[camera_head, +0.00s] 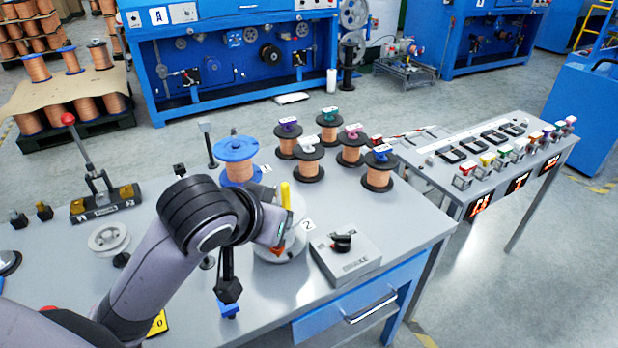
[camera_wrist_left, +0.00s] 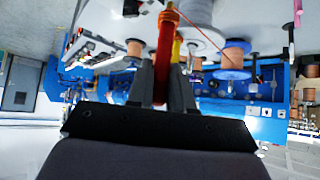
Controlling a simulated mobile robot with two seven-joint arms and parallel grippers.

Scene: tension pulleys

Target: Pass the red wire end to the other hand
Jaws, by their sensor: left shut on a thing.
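My left gripper (camera_head: 275,235) reaches in from the left, over the round grey base marked 2. In the left wrist view its two fingers (camera_wrist_left: 163,85) are shut on the red wire end (camera_wrist_left: 164,50), a long red piece standing between them. A thin reddish wire (camera_wrist_left: 205,69) runs from near the fingers toward the spool with blue flanges. That blue-flanged copper spool (camera_head: 237,160) stands on the table behind my wrist. In the head view my wrist hides most of the grip; a small orange-red bit (camera_head: 277,250) shows beneath it. My right gripper is in neither view.
An upright yellow piece (camera_head: 286,195) stands close beside my left wrist. A grey box with a black knob (camera_head: 343,243) sits to the right. Several copper spools (camera_head: 308,164) stand behind. A red-knobbed lever (camera_head: 85,155) is at left.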

